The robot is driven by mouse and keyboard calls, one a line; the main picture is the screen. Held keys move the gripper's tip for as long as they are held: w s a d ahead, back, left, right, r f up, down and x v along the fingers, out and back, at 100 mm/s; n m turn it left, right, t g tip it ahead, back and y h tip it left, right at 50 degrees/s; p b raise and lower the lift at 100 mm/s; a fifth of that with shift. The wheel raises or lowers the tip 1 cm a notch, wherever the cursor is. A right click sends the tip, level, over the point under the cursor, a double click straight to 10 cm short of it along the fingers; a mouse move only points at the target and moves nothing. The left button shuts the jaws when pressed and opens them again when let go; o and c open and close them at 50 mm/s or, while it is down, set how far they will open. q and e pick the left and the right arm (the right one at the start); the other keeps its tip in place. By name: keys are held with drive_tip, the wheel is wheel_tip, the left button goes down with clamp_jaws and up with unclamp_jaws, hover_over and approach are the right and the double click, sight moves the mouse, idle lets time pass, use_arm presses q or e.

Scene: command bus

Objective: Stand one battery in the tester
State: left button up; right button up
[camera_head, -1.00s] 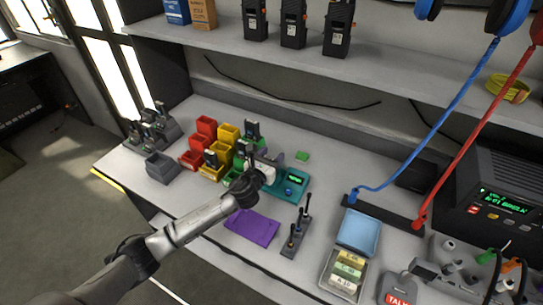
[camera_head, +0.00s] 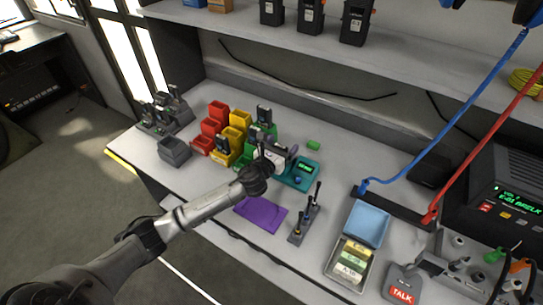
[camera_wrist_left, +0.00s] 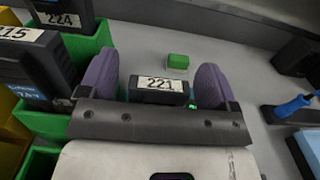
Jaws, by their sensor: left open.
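The teal tester (camera_head: 304,172) stands on the bench with a lit green display, partly hidden by my left gripper (camera_head: 284,155). In the left wrist view, a dark battery labelled 221 (camera_wrist_left: 160,86) is between the two spread purple-grey fingers, with gaps at its sides. It appears to be at the tester, but its base is hidden. Other dark batteries stand in the coloured bins, including one labelled 224 (camera_wrist_left: 62,18) and one labelled 215 (camera_wrist_left: 35,58). A battery also stands in a green bin (camera_head: 264,116) in the head view. My right gripper is out of view.
A small green block (camera_head: 313,146) lies behind the tester. A purple mat (camera_head: 260,214) and a stand with upright pieces (camera_head: 304,222) are in front. Grey, red, yellow and green bins crowd the left. A blue-lidded case (camera_head: 366,224) is at right.

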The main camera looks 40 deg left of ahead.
use_arm(q)
drive_tip(key=s+d+p, duration=0.1)
drive_tip(key=s+d, duration=0.1)
drive_tip(key=s, duration=1.1)
drive_tip(key=shift+d, duration=0.15)
drive_tip(key=shift+w, duration=0.1)
